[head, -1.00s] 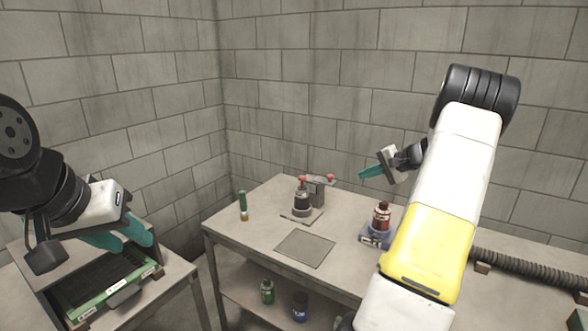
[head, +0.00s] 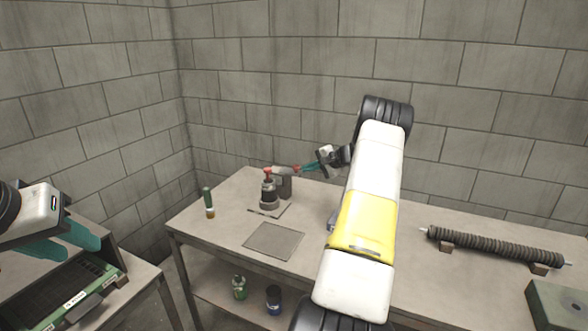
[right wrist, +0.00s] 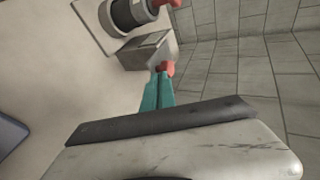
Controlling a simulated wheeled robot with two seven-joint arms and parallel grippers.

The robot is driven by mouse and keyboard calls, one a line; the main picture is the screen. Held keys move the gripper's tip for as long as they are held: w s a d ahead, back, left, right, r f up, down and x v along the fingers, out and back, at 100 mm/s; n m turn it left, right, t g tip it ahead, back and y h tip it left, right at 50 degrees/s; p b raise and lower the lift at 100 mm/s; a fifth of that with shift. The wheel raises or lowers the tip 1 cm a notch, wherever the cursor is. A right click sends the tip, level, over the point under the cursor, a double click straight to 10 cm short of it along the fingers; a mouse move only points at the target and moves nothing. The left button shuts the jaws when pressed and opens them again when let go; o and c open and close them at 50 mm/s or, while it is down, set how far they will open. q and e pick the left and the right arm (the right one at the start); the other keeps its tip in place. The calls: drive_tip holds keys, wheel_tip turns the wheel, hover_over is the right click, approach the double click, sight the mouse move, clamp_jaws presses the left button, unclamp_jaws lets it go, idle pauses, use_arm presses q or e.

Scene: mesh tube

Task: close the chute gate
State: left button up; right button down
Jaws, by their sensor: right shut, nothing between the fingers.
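A small device (head: 285,187) with a grey block and red-tipped lever (head: 281,169) stands on the main table beside a dark cylinder (head: 269,193). I cannot tell for certain that it is the chute gate. My right gripper (head: 310,166) is shut and empty, its teal tips right by the lever's right red knob (head: 296,168). In the right wrist view, the shut tips (right wrist: 161,82) meet or nearly meet the red knob (right wrist: 165,67); contact is unclear. My left gripper (head: 65,243) is open and empty above the green tray on the left table.
A dark square plate (head: 273,241) lies before the device, and a green-handled tool (head: 208,203) stands left. A ribbed tube (head: 495,247) rests on blocks at right. The green tray (head: 70,300) is at left. Cans (head: 273,298) stand on the lower shelf. My arm hides the middle.

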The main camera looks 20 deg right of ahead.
sight(292, 173)
drive_tip(key=shift+w+a, duration=0.25)
drive_tip(key=shift+w, duration=0.3)
drive_tip(key=w+a, duration=0.3)
drive_tip(key=w, duration=0.1)
drive_tip(key=shift+w+a, duration=0.15)
drive_tip(key=shift+a, duration=0.2)
